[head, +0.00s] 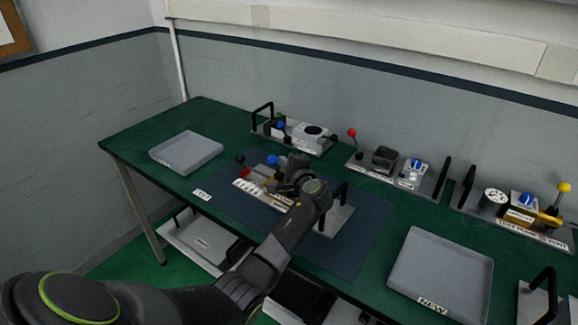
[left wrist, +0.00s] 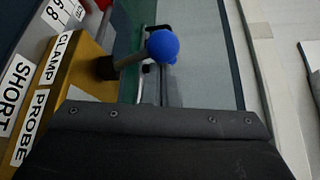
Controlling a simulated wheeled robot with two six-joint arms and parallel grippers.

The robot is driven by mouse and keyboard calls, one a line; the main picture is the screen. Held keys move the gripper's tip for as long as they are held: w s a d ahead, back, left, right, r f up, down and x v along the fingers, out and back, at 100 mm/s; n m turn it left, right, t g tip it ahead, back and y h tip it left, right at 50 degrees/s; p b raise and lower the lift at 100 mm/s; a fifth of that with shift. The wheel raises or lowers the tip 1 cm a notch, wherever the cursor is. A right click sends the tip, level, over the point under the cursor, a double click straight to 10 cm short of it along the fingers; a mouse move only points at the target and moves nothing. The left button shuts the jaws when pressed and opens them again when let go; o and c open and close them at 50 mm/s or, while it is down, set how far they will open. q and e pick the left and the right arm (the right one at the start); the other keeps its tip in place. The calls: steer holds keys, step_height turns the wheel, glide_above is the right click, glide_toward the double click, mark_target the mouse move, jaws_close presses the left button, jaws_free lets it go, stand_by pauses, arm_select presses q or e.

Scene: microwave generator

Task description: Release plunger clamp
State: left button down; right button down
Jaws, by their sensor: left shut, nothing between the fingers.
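The fixture (head: 340,217) sits on the dark blue mat on the green bench, mostly behind my left gripper. Its clamp lever has a blue ball knob (head: 272,160), which also shows in the left wrist view (left wrist: 163,46) on a metal stem rising from a yellow block (left wrist: 72,75) labelled CLAMP and PROBE. My left gripper (head: 290,170) is over the fixture, shut and empty, just right of the blue knob. In the wrist view the dark gripper body fills the bottom, and its fingertips cannot be made out. My right gripper is not in view.
A grey tray (head: 187,152) is at the left, and a tray labelled NEW (head: 440,270) is at the right. Other fixtures with black handles stand along the back, one with a red knob (head: 351,133), one with a yellow knob (head: 564,187). The mat's right side is clear.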

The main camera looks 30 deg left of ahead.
arm_select(q)
steer(key=shift+w+a+f, duration=0.1)
steer(key=shift+w+a, duration=0.05)
steer(key=shift+a, duration=0.05)
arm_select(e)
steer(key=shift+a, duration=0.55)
arm_select(q)
steer(key=shift+s+a+f+n+b, duration=0.1)
steer(key=shift+s+f+n+b, duration=0.1)
steer(key=shift+s+n+b, duration=0.35)
steer(key=shift+s+r+t+b, duration=0.15)
steer(key=shift+s+t+b, duration=0.15)
steer(key=shift+b, duration=0.3)
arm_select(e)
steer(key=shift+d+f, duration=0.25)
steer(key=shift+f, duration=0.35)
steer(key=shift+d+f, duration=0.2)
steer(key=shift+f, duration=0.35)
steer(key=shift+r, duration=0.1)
